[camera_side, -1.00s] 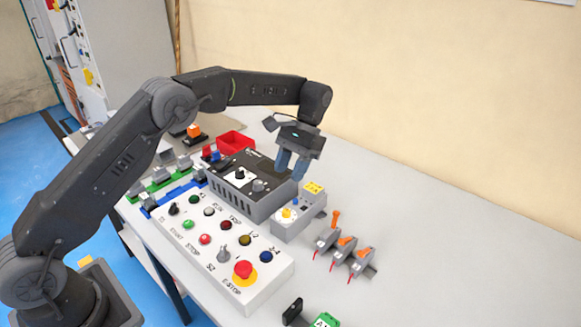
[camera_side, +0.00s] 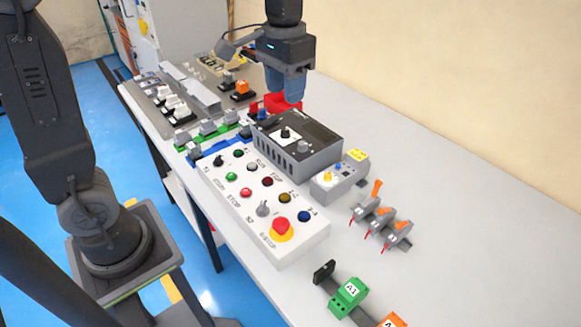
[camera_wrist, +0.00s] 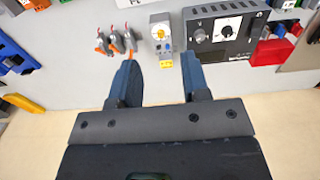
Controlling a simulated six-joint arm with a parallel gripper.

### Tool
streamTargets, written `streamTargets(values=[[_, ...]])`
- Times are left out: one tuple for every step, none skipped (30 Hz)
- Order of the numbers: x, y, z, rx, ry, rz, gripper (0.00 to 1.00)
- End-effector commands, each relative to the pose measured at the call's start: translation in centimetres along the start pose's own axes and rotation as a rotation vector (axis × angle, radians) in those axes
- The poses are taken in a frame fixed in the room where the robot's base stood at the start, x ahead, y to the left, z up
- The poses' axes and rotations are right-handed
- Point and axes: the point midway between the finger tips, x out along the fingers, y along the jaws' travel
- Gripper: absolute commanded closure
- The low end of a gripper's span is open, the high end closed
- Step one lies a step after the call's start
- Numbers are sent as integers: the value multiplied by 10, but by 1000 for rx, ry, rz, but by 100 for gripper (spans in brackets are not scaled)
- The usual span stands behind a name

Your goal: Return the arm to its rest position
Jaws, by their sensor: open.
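My gripper (camera_side: 283,92) is raised above the far side of the table in the side view, pointing down, near the dark-topped control box. In the wrist view its two blue fingers (camera_wrist: 160,85) are spread apart with nothing between them. The gripper appears clear of everything on the table, though in the side view its fingertips overlap the red bin behind the box.
The dark-topped box (camera_side: 297,142), a small grey device (camera_side: 338,182) and a white button panel (camera_side: 262,222) stand on the table (camera_side: 440,165). Orange-levered connectors (camera_side: 382,222) lie to the right. A red bin (camera_side: 290,103) is behind. The table's back right is clear.

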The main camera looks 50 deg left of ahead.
Motion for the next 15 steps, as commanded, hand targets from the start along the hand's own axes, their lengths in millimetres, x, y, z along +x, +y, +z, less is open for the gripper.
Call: streamTargets(values=[[-6, -1, 18, 0, 49, 0, 57], [-8, -2, 27, 0, 75, 0, 57], [-10, -3, 40, 0, 111, -1, 57], [-11, -4, 49, 0, 137, -1, 57], [-11, -4, 58, 0, 164, -1, 57], [-10, -5, 70, 1, 201, -2, 57], [-9, -6, 80, 1, 227, -2, 57], [-8, -6, 88, 1, 254, -3, 57], [-5, -7, 100, 2, 289, -3, 57], [-3, -7, 108, 2, 314, -4, 57], [0, -8, 116, 3, 339, -5, 57], [4, -8, 125, 3, 368, -6, 57], [7, -9, 131, 3, 389, -6, 57], [10, -9, 136, 4, 408, -7, 57], [13, -9, 143, 4, 430, -8, 57]])
